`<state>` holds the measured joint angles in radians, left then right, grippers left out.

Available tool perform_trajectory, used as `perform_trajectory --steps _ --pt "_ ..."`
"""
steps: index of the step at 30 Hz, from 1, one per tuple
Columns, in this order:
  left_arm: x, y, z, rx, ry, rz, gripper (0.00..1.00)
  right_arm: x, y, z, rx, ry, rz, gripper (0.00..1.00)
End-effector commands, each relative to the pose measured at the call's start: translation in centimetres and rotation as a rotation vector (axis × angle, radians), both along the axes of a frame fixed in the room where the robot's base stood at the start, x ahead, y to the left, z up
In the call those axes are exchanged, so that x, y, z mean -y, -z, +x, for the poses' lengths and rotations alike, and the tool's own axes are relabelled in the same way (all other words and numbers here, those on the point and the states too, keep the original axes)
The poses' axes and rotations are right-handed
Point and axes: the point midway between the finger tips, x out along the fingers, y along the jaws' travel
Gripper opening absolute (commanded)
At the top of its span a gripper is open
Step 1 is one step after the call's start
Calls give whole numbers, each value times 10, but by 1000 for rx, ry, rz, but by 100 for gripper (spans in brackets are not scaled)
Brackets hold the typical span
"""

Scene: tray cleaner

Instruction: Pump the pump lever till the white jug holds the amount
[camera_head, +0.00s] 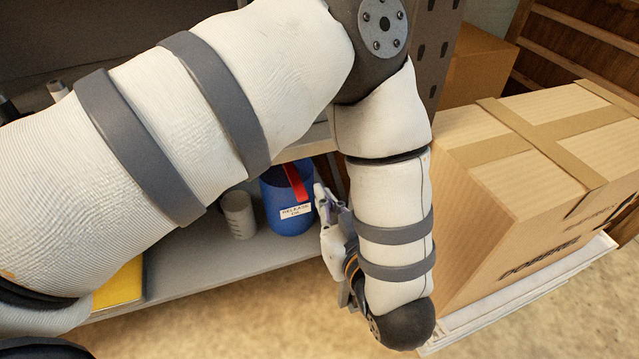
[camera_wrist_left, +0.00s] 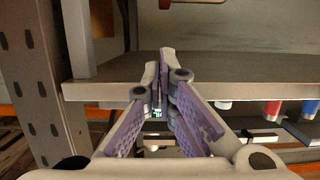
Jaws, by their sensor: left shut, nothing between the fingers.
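A blue container (camera_head: 284,217) with a pale label stands on the lower grey shelf in the head view. A red bar (camera_head: 296,181), which looks like the pump lever, slants over its top. The white jug (camera_head: 238,214) stands upright just left of the container, partly behind my arm. I cannot make out its contents. My left gripper (camera_head: 322,192) is just right of the blue container; I cannot tell whether it touches it. In the left wrist view the same gripper (camera_wrist_left: 164,72) is shut with nothing between its fingers. My right gripper is not in view.
A large cardboard box (camera_head: 530,190) stands close on the right, on a white base. A grey shelf edge (camera_wrist_left: 235,90) crosses behind the fingers, with a perforated upright (camera_wrist_left: 36,80) to the left. A yellow item (camera_head: 120,288) lies on the lower shelf.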

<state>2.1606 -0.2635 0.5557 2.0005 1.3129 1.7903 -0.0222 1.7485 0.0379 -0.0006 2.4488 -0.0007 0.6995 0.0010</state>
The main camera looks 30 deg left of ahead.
Motion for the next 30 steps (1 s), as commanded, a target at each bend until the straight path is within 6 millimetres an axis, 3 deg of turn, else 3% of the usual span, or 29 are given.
perform_trajectory --steps 8,22,25,30 --pt "-5 2 4 -2 -1 0 0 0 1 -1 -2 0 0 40" --pt "-77 27 64 -4 -1 -1 0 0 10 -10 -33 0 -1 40" --pt "-75 48 63 -10 3 0 0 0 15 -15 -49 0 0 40" --pt "-75 63 63 -4 2 -1 0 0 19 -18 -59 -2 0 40"
